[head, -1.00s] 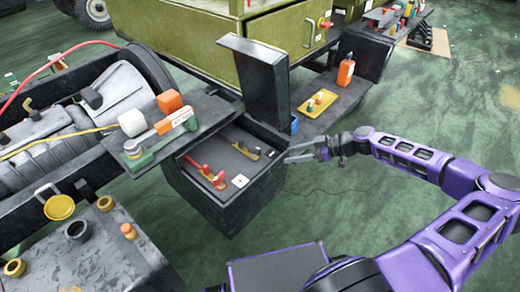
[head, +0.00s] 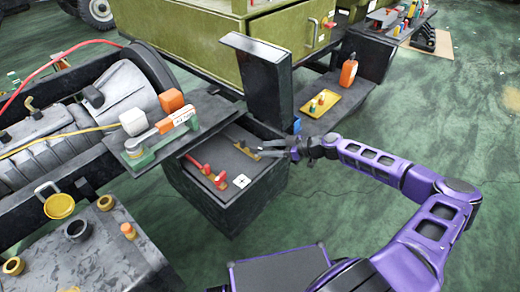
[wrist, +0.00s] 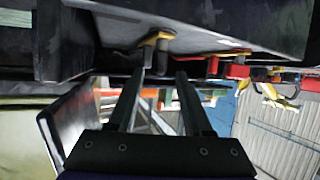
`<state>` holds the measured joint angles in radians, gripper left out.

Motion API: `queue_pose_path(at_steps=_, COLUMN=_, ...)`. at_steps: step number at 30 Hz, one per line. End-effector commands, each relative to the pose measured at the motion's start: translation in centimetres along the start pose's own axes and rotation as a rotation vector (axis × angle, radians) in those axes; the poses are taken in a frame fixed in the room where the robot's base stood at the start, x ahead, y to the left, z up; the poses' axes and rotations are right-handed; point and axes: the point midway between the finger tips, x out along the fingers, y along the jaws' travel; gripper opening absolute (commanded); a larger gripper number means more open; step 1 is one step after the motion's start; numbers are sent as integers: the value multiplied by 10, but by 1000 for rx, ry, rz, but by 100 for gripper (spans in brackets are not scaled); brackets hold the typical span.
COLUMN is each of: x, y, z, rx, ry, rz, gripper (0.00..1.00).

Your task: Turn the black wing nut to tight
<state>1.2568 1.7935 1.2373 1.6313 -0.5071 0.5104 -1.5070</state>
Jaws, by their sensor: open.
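A small dark fitting with a brass-yellow base (head: 245,151), which looks like the black wing nut, is in the open black box (head: 225,213). In the wrist view a black and yellow piece (wrist: 157,38) shows just beyond the fingertips. My gripper (head: 265,148) is open at the right side of the box, its fingers pointing left toward this fitting. In the wrist view the gripper (wrist: 161,74) has a clear gap between its fingers, with nothing held. I cannot tell whether a fingertip touches the fitting.
Red-handled fittings (head: 207,172) sit left of the dark one in the box. The raised black lid (head: 263,82) stands behind. A shelf with a green and orange lever (head: 160,137) overhangs the box's left. A yellow tray (head: 321,104) is behind right. Open floor lies right.

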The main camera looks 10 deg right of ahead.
Motion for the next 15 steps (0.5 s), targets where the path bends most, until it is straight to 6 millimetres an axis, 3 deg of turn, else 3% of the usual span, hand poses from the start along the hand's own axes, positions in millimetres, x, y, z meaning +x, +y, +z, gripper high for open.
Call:
queue_pose_path(at_steps=6, x=27, y=0, z=0, rx=0, ry=1, rz=0, gripper=50)
queue_pose_path(at_steps=15, x=33, y=0, z=0, rx=0, ry=0, rz=1, gripper=50)
